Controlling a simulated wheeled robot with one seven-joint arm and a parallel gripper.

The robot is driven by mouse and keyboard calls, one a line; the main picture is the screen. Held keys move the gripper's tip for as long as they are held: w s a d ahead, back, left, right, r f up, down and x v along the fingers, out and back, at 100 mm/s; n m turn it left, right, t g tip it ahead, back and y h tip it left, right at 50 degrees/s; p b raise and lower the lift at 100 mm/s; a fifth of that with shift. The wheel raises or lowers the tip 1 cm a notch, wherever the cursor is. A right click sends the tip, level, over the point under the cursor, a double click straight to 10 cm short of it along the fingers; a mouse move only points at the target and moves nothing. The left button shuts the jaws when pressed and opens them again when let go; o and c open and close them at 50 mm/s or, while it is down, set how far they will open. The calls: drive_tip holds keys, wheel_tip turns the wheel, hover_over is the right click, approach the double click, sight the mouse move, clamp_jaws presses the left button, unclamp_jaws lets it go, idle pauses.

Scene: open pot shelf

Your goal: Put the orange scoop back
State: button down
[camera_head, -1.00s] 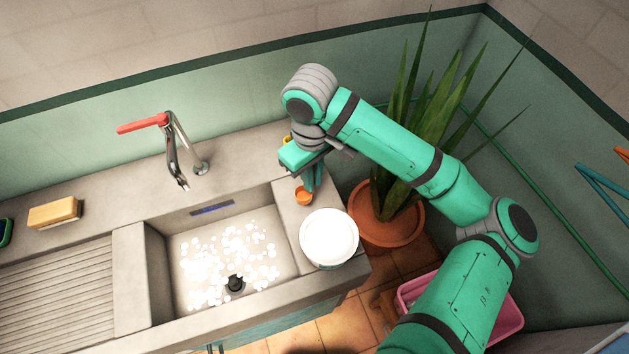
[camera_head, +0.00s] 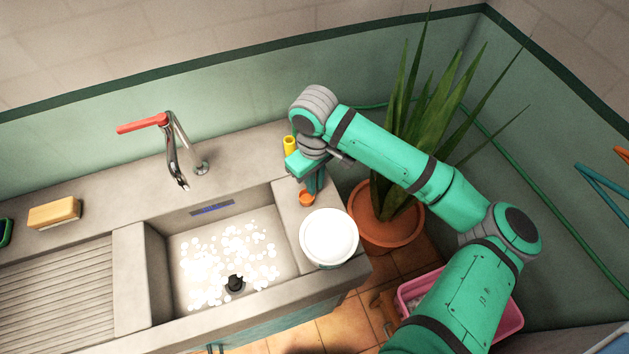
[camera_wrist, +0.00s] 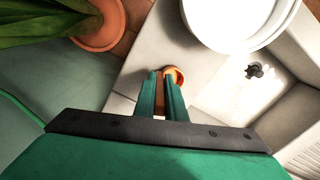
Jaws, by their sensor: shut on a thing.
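The orange scoop (camera_head: 306,198) is at the right end of the sink counter, behind the white tub. In the wrist view the scoop (camera_wrist: 174,75) shows its round orange cup between and just beyond the fingertips. My gripper (camera_head: 313,187) points down and is shut on the scoop; its two green fingers (camera_wrist: 162,82) flank the scoop's brownish-orange handle. I cannot tell whether the scoop touches the counter or hangs just above it. The round white tub (camera_head: 329,237) stands in front of the scoop, apart from it; its top looks plain white.
The sink basin (camera_head: 235,262) with white specks lies to the left. A tap (camera_head: 172,150) with a red lever is behind it. A yellow object (camera_head: 290,146) stands close behind my gripper. A potted plant (camera_head: 385,225) is on the right. A sponge (camera_head: 54,213) lies far left.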

drive_tip(key=c, duration=1.8)
unclamp_jaws()
drive_tip(key=shift+f, duration=0.1)
wheel_tip(320, 180, up, 12)
drive_tip(key=shift+r, duration=0.2)
